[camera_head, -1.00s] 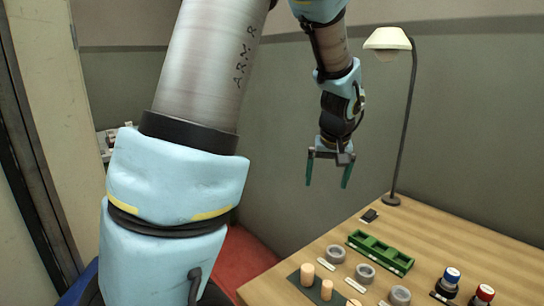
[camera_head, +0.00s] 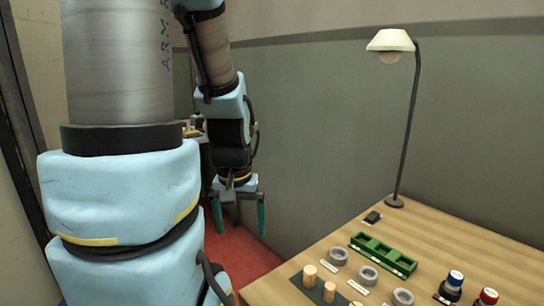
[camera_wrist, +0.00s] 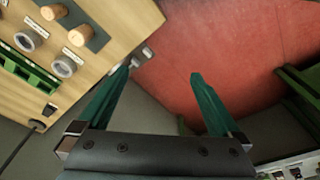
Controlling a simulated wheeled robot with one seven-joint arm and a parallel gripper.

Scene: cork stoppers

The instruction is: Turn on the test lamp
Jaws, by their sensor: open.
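The test lamp (camera_head: 391,42) has a cream shade on a thin dark curved pole, with its base on the far left part of the wooden table. Its bulb looks unlit. A small black switch-like block (camera_head: 372,217) lies on the table beside the lamp base; it also shows in the wrist view (camera_wrist: 48,109). My gripper (camera_head: 238,222) points down, open and empty, left of the table in the head view. In the wrist view its green fingers (camera_wrist: 160,85) are spread above the red floor, next to the table edge.
On the table (camera_head: 470,240) are a green tray (camera_head: 383,253), grey rings (camera_head: 368,275), cork stoppers (camera_head: 309,275) on a dark mat, and blue-capped (camera_head: 453,283) and red-capped (camera_head: 486,300) bottles. Red floor (camera_head: 240,258) is free left of the table. A grey wall stands behind.

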